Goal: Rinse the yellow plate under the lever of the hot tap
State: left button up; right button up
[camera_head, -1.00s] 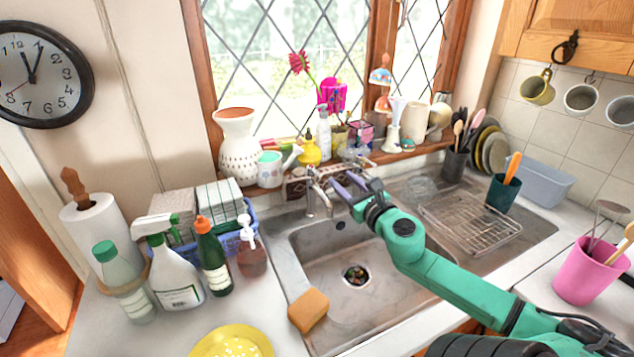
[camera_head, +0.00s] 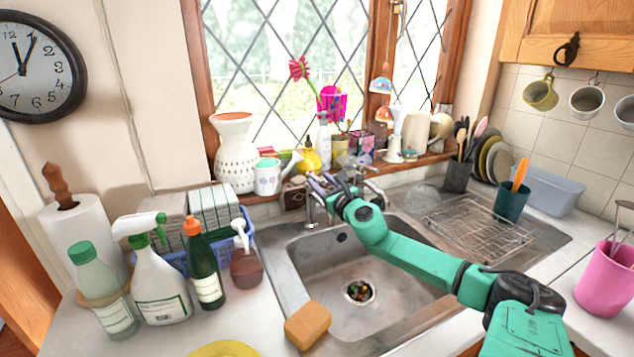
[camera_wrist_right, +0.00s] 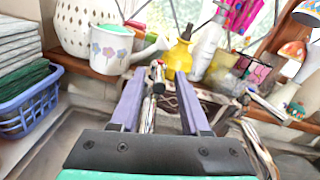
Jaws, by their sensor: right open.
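The yellow plate (camera_head: 225,350) lies on the counter left of the sink, mostly cut off by the bottom edge of the head view. Two metal taps stand behind the sink, a left one (camera_head: 312,208) and a right one (camera_head: 374,187); I cannot tell which is hot. My right gripper (camera_head: 324,181) is open and empty at the top of the left tap. In the right wrist view, a metal tap part (camera_wrist_right: 157,75) shows between the open purple fingers (camera_wrist_right: 159,90); contact cannot be told. My left gripper is out of view.
The sink basin (camera_head: 400,312) is empty apart from bits at its drain (camera_head: 359,291). A sponge (camera_head: 308,325) sits at its front left corner. Bottles (camera_head: 160,285) and a blue basket (camera_head: 240,225) crowd the left counter. A watering can (camera_head: 268,177) and vases line the sill behind the taps.

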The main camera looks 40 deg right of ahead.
aim_at(312, 173)
jog(key=shift+w+d+r, duration=0.15)
jog(key=shift+w+d, duration=0.25)
jog(key=shift+w, duration=1.05)
jog(key=shift+s, duration=0.1)
grip_shut()
